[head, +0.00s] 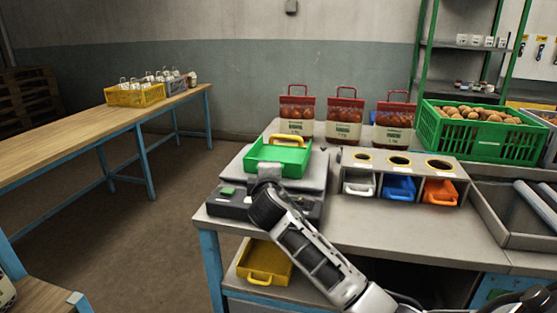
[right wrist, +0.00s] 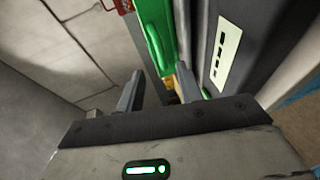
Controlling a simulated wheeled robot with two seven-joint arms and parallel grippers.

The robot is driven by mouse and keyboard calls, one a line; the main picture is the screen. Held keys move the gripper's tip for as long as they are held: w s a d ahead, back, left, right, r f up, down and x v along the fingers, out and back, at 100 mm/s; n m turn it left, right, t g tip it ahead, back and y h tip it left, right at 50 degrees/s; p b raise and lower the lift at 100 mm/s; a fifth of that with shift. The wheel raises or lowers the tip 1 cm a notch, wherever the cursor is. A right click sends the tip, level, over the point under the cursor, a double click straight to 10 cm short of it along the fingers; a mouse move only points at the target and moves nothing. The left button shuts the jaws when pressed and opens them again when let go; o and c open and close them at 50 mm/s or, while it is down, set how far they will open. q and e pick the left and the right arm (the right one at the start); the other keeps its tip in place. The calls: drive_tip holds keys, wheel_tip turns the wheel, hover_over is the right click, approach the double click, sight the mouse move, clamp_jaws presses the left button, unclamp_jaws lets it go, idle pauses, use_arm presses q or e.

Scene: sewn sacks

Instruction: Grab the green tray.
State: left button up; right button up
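The green tray (head: 262,154), shallow with a yellow handle (head: 287,139) at its back, sits on the grey plate of a bench scale (head: 318,170). My right gripper (head: 268,172) is at the tray's near edge; my wrist hides part of the scale front. In the right wrist view the gripper (right wrist: 160,88) has its two fingers apart, with the green tray (right wrist: 157,38) just beyond and between them. A gap to the tray or contact with it cannot be told. My left gripper is not in view.
Red-topped bags (head: 343,120) stand behind. A rack (head: 400,165) holds white, blue and orange scoops at right. A green crate (head: 480,137) of potatoes is farther right. A yellow tray (head: 265,262) lies on the shelf below. The floor left of the bench is clear.

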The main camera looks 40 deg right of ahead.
drive_tip(key=x, duration=0.4)
drive_tip(key=shift+w+f, duration=0.15)
drive_tip(key=shift+w, duration=0.1)
